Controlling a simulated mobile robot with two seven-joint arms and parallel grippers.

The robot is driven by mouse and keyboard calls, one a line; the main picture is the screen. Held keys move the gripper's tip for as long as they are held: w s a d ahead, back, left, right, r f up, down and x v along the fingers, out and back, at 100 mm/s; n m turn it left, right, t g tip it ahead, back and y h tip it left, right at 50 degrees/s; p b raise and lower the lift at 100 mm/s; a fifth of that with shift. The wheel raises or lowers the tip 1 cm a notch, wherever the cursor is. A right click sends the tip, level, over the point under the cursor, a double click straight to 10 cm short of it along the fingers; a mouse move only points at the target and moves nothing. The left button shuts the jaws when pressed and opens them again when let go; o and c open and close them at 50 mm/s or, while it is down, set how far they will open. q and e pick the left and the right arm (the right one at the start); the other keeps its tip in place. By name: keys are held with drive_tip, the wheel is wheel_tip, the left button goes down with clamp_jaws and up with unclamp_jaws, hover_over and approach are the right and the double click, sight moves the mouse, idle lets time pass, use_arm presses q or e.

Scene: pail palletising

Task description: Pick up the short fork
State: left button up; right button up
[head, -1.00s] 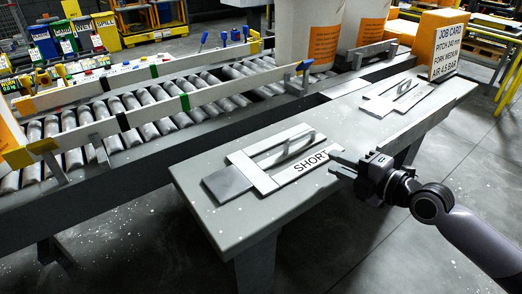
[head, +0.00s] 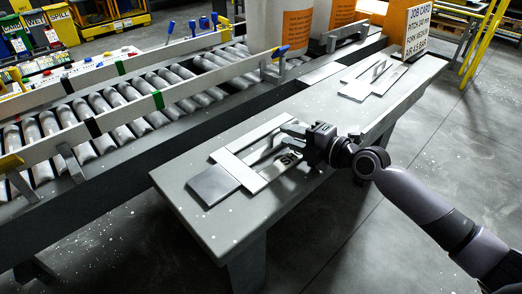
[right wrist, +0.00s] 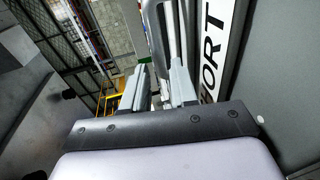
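The short fork (head: 240,172) lies flat on the grey table, a pale frame with a darker plate at its left end and a raised bar handle. Its lettering is partly covered by my right gripper (head: 285,136) in the head view; "HORT" shows on the fork in the right wrist view (right wrist: 222,45). My right gripper is at the handle, coming from the right. In the right wrist view its two fingers (right wrist: 158,90) stand apart, with the handle (right wrist: 163,28) lying between or just beyond them. I cannot tell whether they touch it. My left gripper is not in view.
A second fork (head: 355,90) lies farther back on the table (head: 200,215).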

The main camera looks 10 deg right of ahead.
drive_tip(key=shift+x, duration=1.1)
clamp_jaws()
idle(0.6)
drive_tip(key=shift+r, duration=0.2)
